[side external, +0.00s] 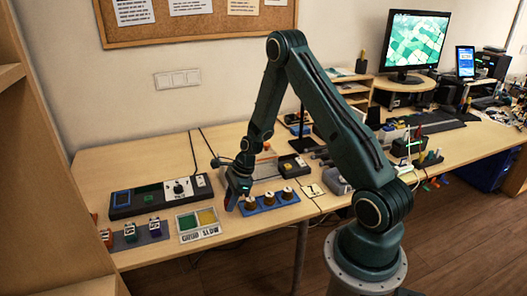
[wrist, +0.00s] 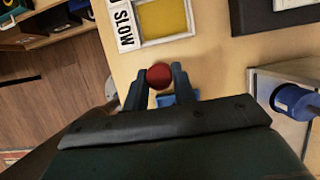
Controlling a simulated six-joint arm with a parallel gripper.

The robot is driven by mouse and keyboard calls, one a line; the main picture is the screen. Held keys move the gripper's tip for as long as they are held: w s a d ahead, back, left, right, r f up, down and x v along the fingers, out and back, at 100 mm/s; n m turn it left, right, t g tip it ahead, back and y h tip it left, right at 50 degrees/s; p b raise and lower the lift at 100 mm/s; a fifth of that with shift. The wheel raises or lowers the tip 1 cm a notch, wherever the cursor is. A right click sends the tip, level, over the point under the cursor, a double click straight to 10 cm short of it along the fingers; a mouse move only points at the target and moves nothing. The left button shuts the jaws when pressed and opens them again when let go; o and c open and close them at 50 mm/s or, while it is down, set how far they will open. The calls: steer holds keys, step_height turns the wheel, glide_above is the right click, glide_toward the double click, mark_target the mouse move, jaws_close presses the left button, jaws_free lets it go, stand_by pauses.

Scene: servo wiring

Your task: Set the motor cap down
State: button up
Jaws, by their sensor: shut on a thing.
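My gripper (wrist: 160,80) is shut on a round red piece (wrist: 160,76), which I take to be the motor cap; its top shows between the two dark fingers in the wrist view. A small blue patch (wrist: 165,100) shows just behind it, between the fingers. In the side view my gripper (side external: 232,202) points down, low over the table at the left end of a blue rack (side external: 270,205) with brownish, white-topped pieces (side external: 268,197). The held piece is not clear there, and I cannot tell whether it touches anything.
A sorting tray (side external: 200,232) with green and yellow pads, lettered GOOD and SLOW, lies left of my gripper; its yellow pad (wrist: 162,18) shows in the wrist view. A dark control panel (side external: 163,196) lies behind. A mat with several small servos (side external: 130,232) is farther left.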

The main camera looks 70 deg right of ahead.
mark_target(232, 216)
steer(key=shift+f, duration=1.65)
steer(key=shift+f, duration=0.15)
steer(key=o, duration=0.9)
steer(key=shift+o, duration=0.2)
steer(key=v, duration=1.2)
steer(key=shift+r, duration=0.2)
